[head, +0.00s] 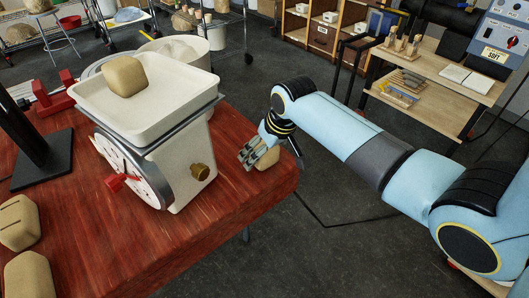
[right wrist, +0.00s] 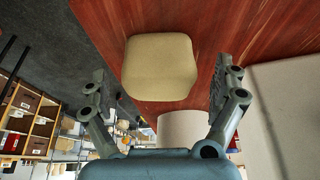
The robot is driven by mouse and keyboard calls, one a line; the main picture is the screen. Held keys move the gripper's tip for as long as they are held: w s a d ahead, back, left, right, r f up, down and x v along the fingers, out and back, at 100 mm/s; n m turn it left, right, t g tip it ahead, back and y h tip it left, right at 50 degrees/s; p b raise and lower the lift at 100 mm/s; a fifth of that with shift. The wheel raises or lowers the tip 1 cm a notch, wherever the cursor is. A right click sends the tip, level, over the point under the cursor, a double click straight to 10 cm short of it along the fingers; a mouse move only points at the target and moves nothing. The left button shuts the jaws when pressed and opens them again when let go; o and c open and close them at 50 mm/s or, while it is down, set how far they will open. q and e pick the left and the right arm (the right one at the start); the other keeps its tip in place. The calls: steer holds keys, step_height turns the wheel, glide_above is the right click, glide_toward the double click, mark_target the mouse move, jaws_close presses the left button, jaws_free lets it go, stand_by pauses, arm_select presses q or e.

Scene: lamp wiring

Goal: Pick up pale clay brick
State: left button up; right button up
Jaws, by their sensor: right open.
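A pale tan clay brick (head: 268,158) lies on the red wooden table near its right corner, partly hidden by my right gripper (head: 258,147) in the head view. In the right wrist view the brick (right wrist: 160,68) is whole and sits ahead of the open fingers of my right gripper (right wrist: 160,95), roughly centred between them. I see no clear contact with it. Similar clay bricks are elsewhere: one (head: 126,76) on the scale's white pan, and two (head: 18,223) (head: 28,276) at the table's left front. My left gripper is out of view.
A white weighing scale (head: 185,160) with a dial stands on the table (head: 230,210), just left of my right gripper. A black stand (head: 45,165) is at the left. A wooden bench (head: 440,85) stands farther off at the right. The table's front middle is clear.

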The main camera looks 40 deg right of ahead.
steer(key=shift+x, duration=0.8)
steer(key=c, duration=1.5)
steer(key=shift+r, duration=0.1)
steer(key=shift+c, duration=0.7)
